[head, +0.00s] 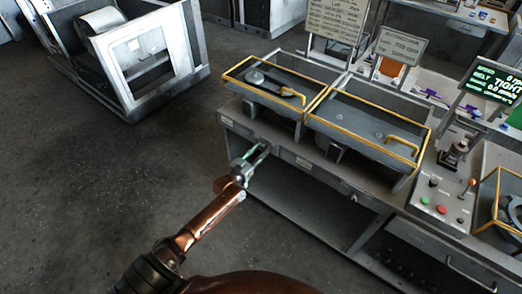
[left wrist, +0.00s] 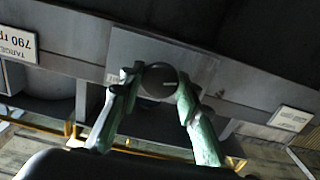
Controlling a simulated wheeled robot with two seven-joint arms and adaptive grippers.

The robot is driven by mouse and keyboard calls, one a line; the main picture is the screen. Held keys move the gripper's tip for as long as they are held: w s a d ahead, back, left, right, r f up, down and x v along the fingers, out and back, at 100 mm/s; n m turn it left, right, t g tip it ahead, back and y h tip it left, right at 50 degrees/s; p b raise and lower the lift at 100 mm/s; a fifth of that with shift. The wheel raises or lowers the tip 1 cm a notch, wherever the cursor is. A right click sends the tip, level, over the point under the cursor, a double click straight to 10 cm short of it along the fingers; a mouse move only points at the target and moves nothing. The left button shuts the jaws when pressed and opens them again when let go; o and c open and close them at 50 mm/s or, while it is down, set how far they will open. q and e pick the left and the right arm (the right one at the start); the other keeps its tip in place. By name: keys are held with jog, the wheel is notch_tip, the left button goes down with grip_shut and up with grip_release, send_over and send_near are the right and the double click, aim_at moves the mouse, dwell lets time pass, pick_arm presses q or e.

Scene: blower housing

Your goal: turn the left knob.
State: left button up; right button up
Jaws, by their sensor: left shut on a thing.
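The left knob (left wrist: 159,78) is a dark round knob with a pale pointer line, on a grey plate of the housing front. It sits between the two greenish fingers of my left gripper (left wrist: 158,88), which is shut on it with a fingertip at each side. In the head view my left gripper (head: 256,156) reaches the front face of the grey housing bench (head: 285,150) below the left yellow-railed bay; the knob itself is hidden there by the fingers. My right gripper is not in view.
Two yellow-railed bays (head: 330,92) top the bench, with signs (head: 336,18) behind. A display (head: 493,84) reading "TIGHT" and a button panel (head: 444,204) stand at right. In the wrist view a target label (left wrist: 17,43) appears upside down. The floor (head: 130,165) at left is clear.

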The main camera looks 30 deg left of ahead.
pick_arm(q)
jog(key=shift+c, duration=0.9)
jog(key=shift+n, duration=1.1)
jog(key=o, duration=1.2)
jog(key=shift+c, duration=0.2)
jog(key=s+a, duration=0.1)
jog(key=s, duration=1.1)
